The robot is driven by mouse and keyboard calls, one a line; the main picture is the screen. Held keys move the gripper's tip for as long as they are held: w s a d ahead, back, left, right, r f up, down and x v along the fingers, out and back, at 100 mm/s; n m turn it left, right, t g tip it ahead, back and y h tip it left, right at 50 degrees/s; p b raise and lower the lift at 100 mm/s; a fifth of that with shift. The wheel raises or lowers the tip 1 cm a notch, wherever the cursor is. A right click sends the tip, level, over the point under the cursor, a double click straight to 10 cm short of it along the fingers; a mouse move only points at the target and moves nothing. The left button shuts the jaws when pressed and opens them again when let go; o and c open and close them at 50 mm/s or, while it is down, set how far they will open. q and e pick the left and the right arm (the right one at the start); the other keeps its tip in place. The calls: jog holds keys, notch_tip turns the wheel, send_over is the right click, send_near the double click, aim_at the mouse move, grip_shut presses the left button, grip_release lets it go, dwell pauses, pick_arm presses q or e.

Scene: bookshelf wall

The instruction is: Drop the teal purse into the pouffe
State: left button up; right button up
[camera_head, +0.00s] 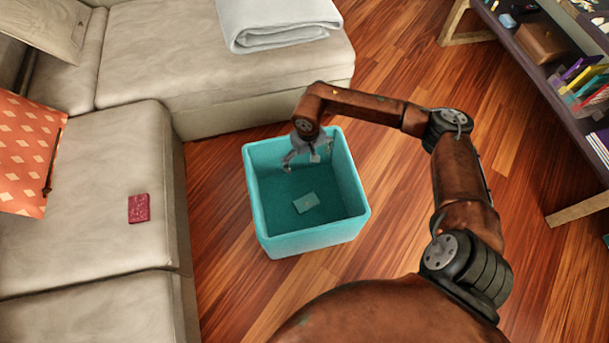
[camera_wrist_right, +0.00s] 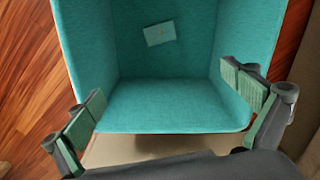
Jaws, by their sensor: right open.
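The pouffe (camera_head: 311,240) is an open teal box standing on the wooden floor. Its inside and rim also show in the right wrist view (camera_wrist_right: 170,105). The teal purse (camera_head: 306,203) is a small flat rectangle inside the pouffe, at its bottom; it also shows in the right wrist view (camera_wrist_right: 160,33). My right gripper (camera_head: 302,166) is over the pouffe's opening near its far side, apart from the purse. Its fingers are spread wide with nothing between them in the right wrist view (camera_wrist_right: 178,112). My left gripper is not in view.
A beige sofa (camera_head: 80,240) stands left of the pouffe, with a small red item (camera_head: 138,208), an orange cushion (camera_head: 25,150) and a folded grey blanket (camera_head: 275,22) on it. A dark shelf (camera_head: 530,70) stands at the right. Wooden floor (camera_head: 395,150) lies between.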

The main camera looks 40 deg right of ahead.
notch_tip(320, 180, up, 7)
jog(key=shift+r, duration=0.2)
dwell(0.5)
